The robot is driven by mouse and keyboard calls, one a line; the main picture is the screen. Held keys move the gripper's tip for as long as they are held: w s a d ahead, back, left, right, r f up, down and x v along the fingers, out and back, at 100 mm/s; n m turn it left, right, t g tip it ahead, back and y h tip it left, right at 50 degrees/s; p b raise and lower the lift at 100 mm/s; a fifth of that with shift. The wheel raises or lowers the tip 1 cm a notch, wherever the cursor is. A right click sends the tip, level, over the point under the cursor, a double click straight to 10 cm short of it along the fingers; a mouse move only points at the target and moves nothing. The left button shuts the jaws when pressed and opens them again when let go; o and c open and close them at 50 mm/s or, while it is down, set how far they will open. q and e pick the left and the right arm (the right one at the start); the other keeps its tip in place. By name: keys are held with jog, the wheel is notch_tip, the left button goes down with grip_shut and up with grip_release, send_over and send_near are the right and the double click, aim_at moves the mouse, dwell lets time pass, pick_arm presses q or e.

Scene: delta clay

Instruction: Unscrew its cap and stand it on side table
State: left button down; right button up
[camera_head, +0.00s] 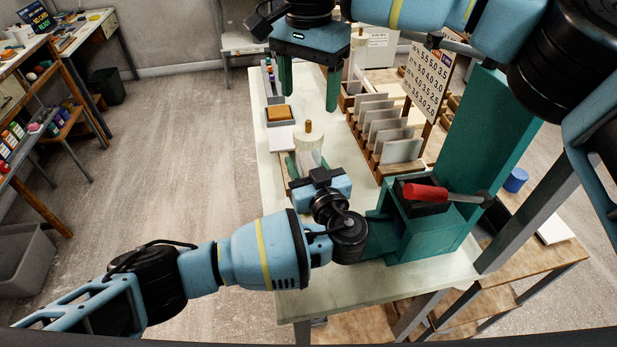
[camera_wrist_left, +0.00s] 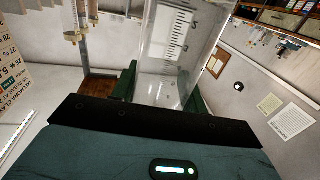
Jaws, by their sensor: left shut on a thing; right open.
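A clear bottle (camera_head: 308,147) with a brown cap (camera_head: 308,126) on top stands upright over the pale worktable (camera_head: 350,292). My left gripper (camera_head: 306,168) is shut around its lower body. In the left wrist view the clear bottle (camera_wrist_left: 165,62) fills the gap between the green fingers; its cap cannot be made out there. My right gripper (camera_head: 310,98) is open and empty, fingers pointing down, apart from the cap and beyond it in the head view. Whether the bottle's base touches the table is hidden by my left gripper.
A wooden rack (camera_head: 388,140) of grey tiles stands right of the bottle. A green press with a red handle (camera_head: 425,192) stands at the near right. A small table (camera_head: 243,43) stands at the back.

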aim_at(308, 121)
jog(key=m, duration=2.7)
jog(key=shift+m, duration=0.4)
jog(key=m, duration=0.4)
jog(key=shift+m, duration=0.3)
jog(key=m, duration=0.4)
jog(key=shift+m, duration=0.3)
jog(key=m, duration=0.4)
jog(key=shift+m, duration=2)
jog(key=shift+f, duration=0.1)
jog(key=shift+f, duration=3.95)
